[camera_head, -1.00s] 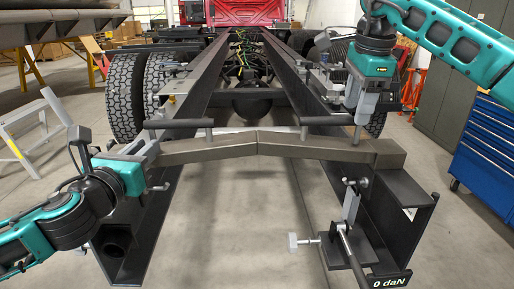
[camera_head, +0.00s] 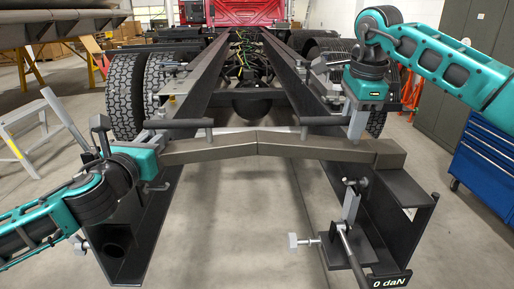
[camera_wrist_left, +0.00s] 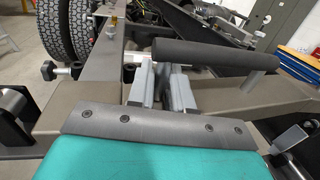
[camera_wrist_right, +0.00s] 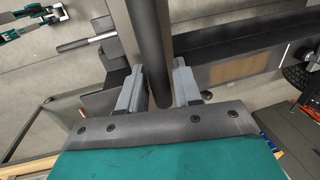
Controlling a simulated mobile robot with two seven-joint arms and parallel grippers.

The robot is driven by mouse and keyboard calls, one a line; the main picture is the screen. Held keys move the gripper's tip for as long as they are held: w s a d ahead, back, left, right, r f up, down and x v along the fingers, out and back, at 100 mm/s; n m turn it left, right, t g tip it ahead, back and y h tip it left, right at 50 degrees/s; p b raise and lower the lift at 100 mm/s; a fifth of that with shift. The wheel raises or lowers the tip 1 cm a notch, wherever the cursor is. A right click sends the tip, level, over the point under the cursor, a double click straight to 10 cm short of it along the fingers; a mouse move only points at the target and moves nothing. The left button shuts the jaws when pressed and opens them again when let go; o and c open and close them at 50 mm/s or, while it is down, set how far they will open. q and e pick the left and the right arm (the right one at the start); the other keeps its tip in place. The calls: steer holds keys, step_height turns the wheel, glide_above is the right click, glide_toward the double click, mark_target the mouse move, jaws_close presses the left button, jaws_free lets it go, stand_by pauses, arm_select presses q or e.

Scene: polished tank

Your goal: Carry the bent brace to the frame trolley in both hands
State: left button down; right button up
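The bent brace (camera_head: 257,143) is a brown-grey beam that lies across two dark rails, with a slight bend at its middle. It has a dark left handle (camera_head: 188,124) and a dark right handle (camera_head: 325,121). My left gripper (camera_head: 157,146) is at the outer end of the left handle. In the left wrist view its fingers (camera_wrist_left: 161,88) are apart, just below that handle's end. My right gripper (camera_head: 357,126) is at the outer end of the right handle. In the right wrist view its fingers (camera_wrist_right: 159,88) are apart, with the handle bar (camera_wrist_right: 148,40) between them. Contact is unclear.
A clamp (camera_head: 350,205) with a "0 daN" readout (camera_head: 390,282) stands at the right rail's near end. Wheels (camera_head: 125,97) flank the rails. A blue tool cabinet (camera_head: 485,160) stands right, and a grey step (camera_head: 35,135) left. The floor between the rails is clear.

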jaws_close()
stand_by(1.0)
